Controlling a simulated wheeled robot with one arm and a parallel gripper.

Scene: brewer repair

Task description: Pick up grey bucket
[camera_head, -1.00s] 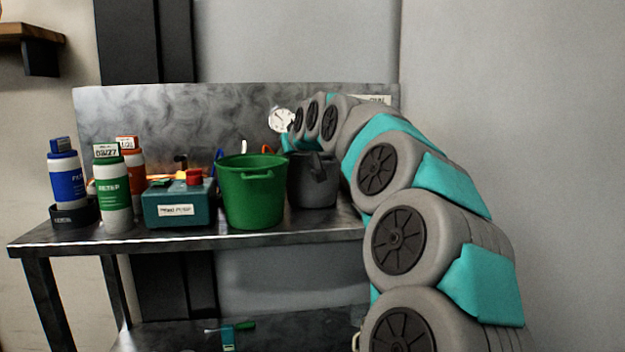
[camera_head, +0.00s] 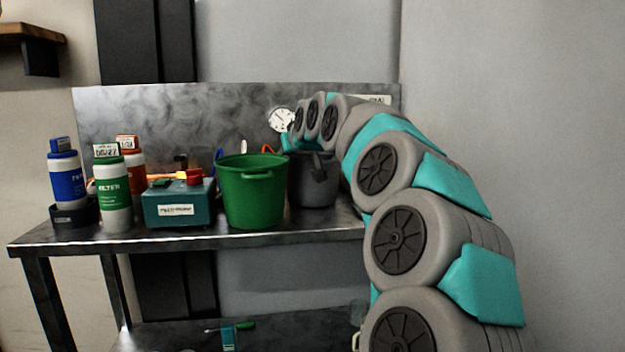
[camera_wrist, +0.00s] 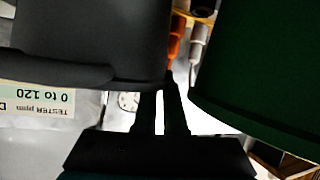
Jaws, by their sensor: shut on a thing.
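The grey bucket (camera_head: 312,190) stands on the metal table, right beside the green bucket (camera_head: 254,195). In the wrist view the grey bucket (camera_wrist: 90,35) fills the upper left as a dark shape, and the green bucket (camera_wrist: 265,65) fills the right side. My gripper (camera_wrist: 160,92) reaches up from the bottom of the wrist view, its fingers close together and shut at the grey bucket's edge. The exact contact is dark and hard to see. In the head view my arm comes in from the right behind the grey bucket, and the fingers are hidden.
A teal box (camera_head: 178,208) with a red part on top stands left of the green bucket. Blue, green (camera_head: 114,190) and orange-labelled bottles stand at the table's left. A metal back panel with a round gauge (camera_head: 282,120) rises behind. The green bucket is very close to the grey one.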

